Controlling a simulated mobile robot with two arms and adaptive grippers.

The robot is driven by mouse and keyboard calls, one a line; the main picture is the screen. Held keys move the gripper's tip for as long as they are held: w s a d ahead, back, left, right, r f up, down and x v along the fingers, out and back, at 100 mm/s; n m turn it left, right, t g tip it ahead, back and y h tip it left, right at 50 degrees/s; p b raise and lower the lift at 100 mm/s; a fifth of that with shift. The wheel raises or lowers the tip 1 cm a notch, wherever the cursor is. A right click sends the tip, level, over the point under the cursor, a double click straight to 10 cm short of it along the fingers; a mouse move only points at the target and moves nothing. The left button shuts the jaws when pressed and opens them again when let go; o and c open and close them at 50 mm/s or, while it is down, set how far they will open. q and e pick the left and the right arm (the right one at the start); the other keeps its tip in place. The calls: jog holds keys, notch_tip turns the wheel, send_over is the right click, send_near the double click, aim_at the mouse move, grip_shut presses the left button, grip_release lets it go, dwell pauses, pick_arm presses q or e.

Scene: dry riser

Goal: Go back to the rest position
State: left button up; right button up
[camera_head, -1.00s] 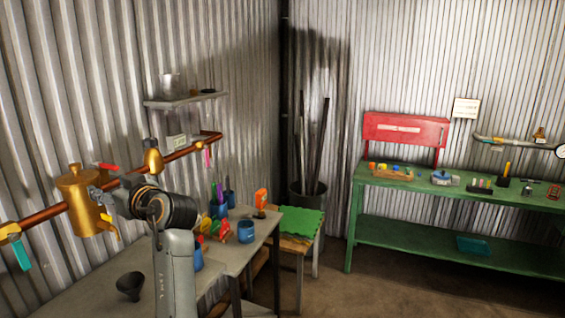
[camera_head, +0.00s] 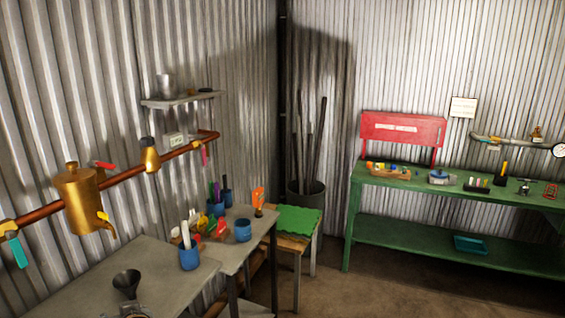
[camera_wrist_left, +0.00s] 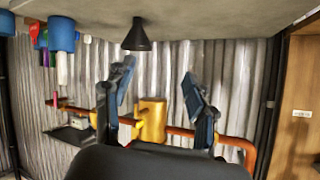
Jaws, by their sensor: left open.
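My left gripper (camera_wrist_left: 157,70) shows in the left wrist view with its two dark fingers spread apart and nothing between them. That view is upside down, with the tabletop along its upper edge. A small piece of what looks like my left arm or gripper shows at the bottom edge of the head view, just below the black funnel (camera_head: 127,283). The rest of the left arm is out of the head view. My right gripper is in neither view.
A grey table (camera_head: 170,270) holds the funnel, blue cups (camera_head: 189,257) and coloured tools. Above it, a copper pipe (camera_head: 130,177) with a brass vessel (camera_head: 78,198) runs along the corrugated wall. A green bench (camera_head: 410,181) stands at right. Floor before it is clear.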

pick_arm(q)
jog(key=s+d+f+m+g+h, duration=0.25)
jog(key=s+d+f, duration=0.25)
jog(key=s, duration=0.4)
jog(key=s+d+f+m+g+h, duration=0.1)
jog(key=s+d+f+m+h, duration=0.3)
jog(key=s, duration=0.6)
jog(key=s+d+f+m+g+h, duration=0.1)
jog(key=s+d+f+h, duration=0.1)
jog(key=s+d+f, duration=0.55)
jog(key=s+a+f+g, duration=0.1)
jog(key=s+f, duration=0.1)
jog(key=f, duration=1.1)
jog(key=s+a+f+g, duration=0.1)
jog(key=s+f, duration=0.1)
jog(key=f, duration=1.1)
jog(key=s+a+f, duration=0.3)
jog(key=s+f, duration=1.2)
jog(key=s, duration=0.1)
jog(key=shift+s+m+g, duration=0.15)
jog(key=shift+m+g, duration=0.3)
jog(key=shift+a, duration=0.1)
